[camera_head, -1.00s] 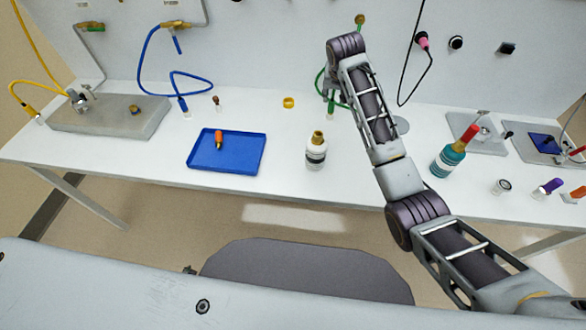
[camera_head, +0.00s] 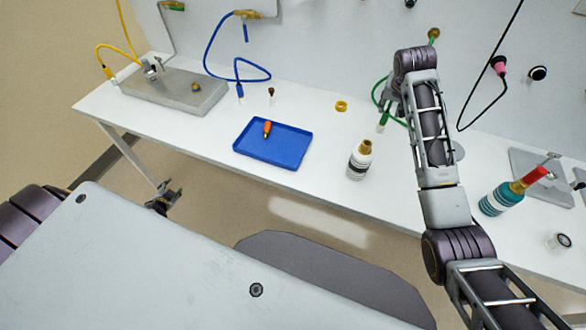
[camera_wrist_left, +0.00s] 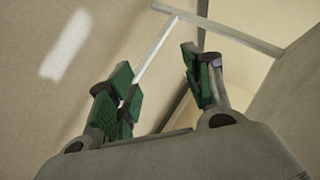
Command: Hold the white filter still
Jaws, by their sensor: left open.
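The white filter (camera_head: 359,163), a white cylinder with dark bands and a brass top, stands upright on the white table, right of the blue tray. My left gripper (camera_head: 168,198) is low in front of the table's left part, well away from the filter. In the left wrist view it (camera_wrist_left: 158,80) is open and empty, with bare floor and table legs beyond. My right gripper (camera_head: 385,98) is behind the filter, by the green hose (camera_head: 384,118). My right arm partly hides it, and its jaws are too small to read.
The blue tray (camera_head: 292,155) holds an orange-tipped part (camera_head: 267,128). A grey plate (camera_head: 180,98) with a yellow hose is at the left. A brass ring (camera_head: 341,106) lies behind the tray.

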